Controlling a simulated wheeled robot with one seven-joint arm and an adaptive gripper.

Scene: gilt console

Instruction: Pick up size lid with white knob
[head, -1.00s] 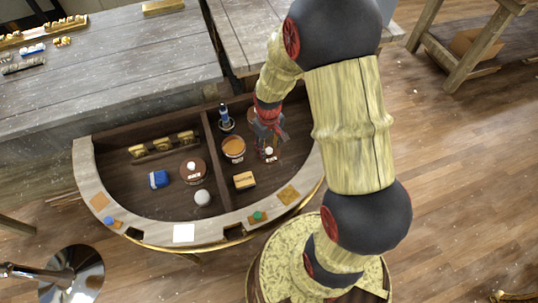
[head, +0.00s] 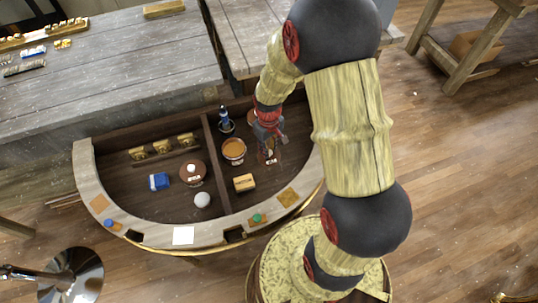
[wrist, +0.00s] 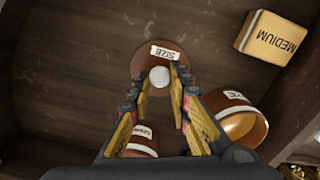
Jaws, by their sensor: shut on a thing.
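The brown round lid with a white knob (wrist: 150,56) is in the wrist view, with a white label reading SIZE on it. My gripper (wrist: 160,84) is shut on its knob, one finger on each side. In the head view my gripper (head: 270,148) reaches down into the right compartment and hides most of the lid. I cannot tell whether the lid is clear of the floor. A second brown round piece with a white knob (head: 193,171) sits in the left compartment.
An open brown pot (head: 233,149) stands close left of my gripper, and another pot (wrist: 140,146) is partly hidden under it. A yellow MEDIUM box (head: 244,183) and a dark bottle (head: 226,120) are near. A divider (head: 208,150) separates the compartments. A white ball (head: 202,199) lies left.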

